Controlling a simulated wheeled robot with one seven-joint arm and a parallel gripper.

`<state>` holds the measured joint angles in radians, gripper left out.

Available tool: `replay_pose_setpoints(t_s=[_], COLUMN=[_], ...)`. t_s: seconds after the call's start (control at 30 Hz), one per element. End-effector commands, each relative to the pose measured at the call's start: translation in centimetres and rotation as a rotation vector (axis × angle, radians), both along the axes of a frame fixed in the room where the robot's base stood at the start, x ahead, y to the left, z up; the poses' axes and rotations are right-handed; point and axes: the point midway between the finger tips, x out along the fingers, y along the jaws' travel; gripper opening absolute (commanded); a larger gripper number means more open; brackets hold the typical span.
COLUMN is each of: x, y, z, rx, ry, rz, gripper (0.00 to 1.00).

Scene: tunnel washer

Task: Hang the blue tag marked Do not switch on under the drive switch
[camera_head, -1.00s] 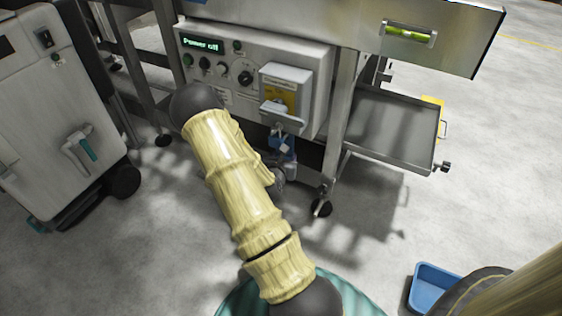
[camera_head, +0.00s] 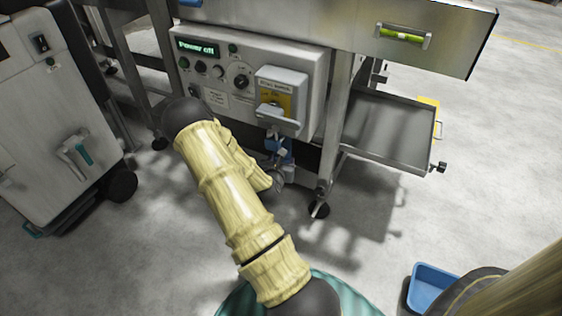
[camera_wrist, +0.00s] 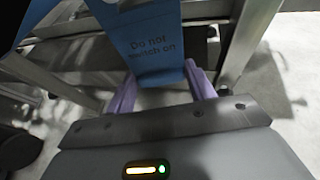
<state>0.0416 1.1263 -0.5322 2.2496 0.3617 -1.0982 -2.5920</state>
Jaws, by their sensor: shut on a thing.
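The blue tag (camera_wrist: 150,45) fills the upper middle of the wrist view, with the words "Do not switch on" facing me. My gripper (camera_wrist: 160,88) is shut on its lower part, between two purple fingers. In the head view the tag (camera_head: 279,148) shows small and blue just below the drive switch, partly hidden by my gripper and arm. The drive switch (camera_head: 281,90) is a grey box with a yellow plate and a grey handle, on the right of the control panel. Whether the tag touches the switch cannot be told.
The control panel (camera_head: 215,95) shows "Power off" and has several knobs. A metal frame leg (camera_head: 335,130) stands right of the switch, with a low metal tray (camera_head: 390,125) beyond it. A white cabinet (camera_head: 60,110) stands left. A blue bin (camera_head: 432,287) lies on the floor at right.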

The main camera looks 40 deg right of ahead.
Motion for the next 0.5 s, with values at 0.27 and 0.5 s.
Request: replay_pose_setpoints(t_s=[0.27,0.5], x=[0.0,-0.16], y=[0.0,0.26], z=[0.01,0.17], rx=[0.0,0.0], ry=[0.0,0.001], rz=[0.0,0.0], gripper=[0.79,0.79])
